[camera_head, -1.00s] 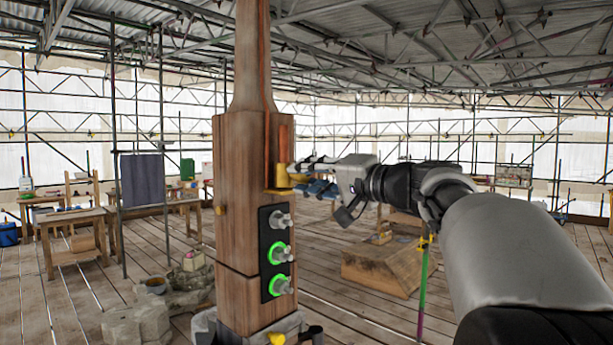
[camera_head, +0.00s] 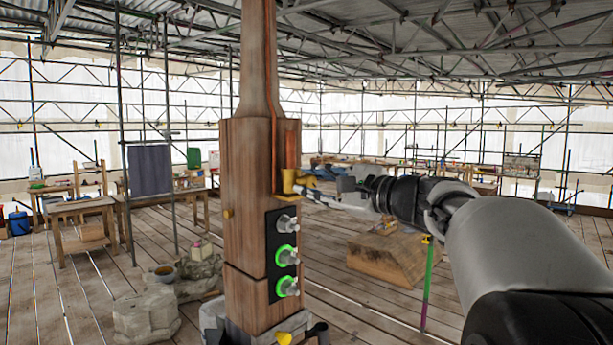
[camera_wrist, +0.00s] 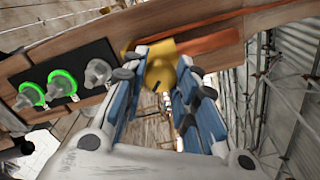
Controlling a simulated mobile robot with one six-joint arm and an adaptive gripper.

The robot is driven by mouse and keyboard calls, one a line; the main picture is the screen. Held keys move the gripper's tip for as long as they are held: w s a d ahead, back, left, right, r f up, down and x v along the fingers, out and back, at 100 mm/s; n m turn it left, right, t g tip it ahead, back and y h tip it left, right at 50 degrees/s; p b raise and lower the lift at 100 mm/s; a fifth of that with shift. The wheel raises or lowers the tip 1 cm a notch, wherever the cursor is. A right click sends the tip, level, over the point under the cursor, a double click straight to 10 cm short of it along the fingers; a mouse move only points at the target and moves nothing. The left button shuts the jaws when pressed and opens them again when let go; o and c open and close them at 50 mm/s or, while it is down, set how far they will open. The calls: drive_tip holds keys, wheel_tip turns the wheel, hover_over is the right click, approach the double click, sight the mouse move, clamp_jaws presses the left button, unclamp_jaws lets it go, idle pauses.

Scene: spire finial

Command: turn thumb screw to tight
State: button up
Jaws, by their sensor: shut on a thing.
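A brass thumb screw (camera_wrist: 161,75) with a dark mark on its face sits at a yellow bracket on the wooden post (camera_head: 247,160). In the head view the brass part (camera_head: 289,182) shows on the post's right side, above the dark panel. My gripper (camera_wrist: 160,88) has its blue fingers on both sides of the screw and is shut on it. In the head view my gripper (camera_head: 308,190) reaches in from the right, and its fingertips partly cover the screw.
Below the screw, a dark panel (camera_head: 268,262) carries a grey knob (camera_head: 287,223) and two green-ringed knobs (camera_head: 287,255). A copper strip runs up the post. A wooden box (camera_head: 388,258) and a green pole (camera_head: 426,285) stand right; workbenches stand behind left.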

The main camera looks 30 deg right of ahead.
drive_tip(key=m+p, duration=0.3)
drive_tip(key=m, duration=0.2)
drive_tip(key=shift+r+p, duration=0.15)
drive_tip(key=shift+p, duration=0.15)
drive_tip(key=shift+m+p, duration=1.15)
drive_tip(key=shift+m, duration=0.65)
drive_tip(key=shift+f, duration=0.2)
drive_tip(key=o, duration=1)
drive_tip(key=shift+o, duration=0.2)
drive_tip(key=shift+s, duration=0.1)
drive_tip(key=v, duration=1.1)
drive_tip(key=shift+s+d, duration=0.15)
drive_tip(key=shift+s, duration=0.25)
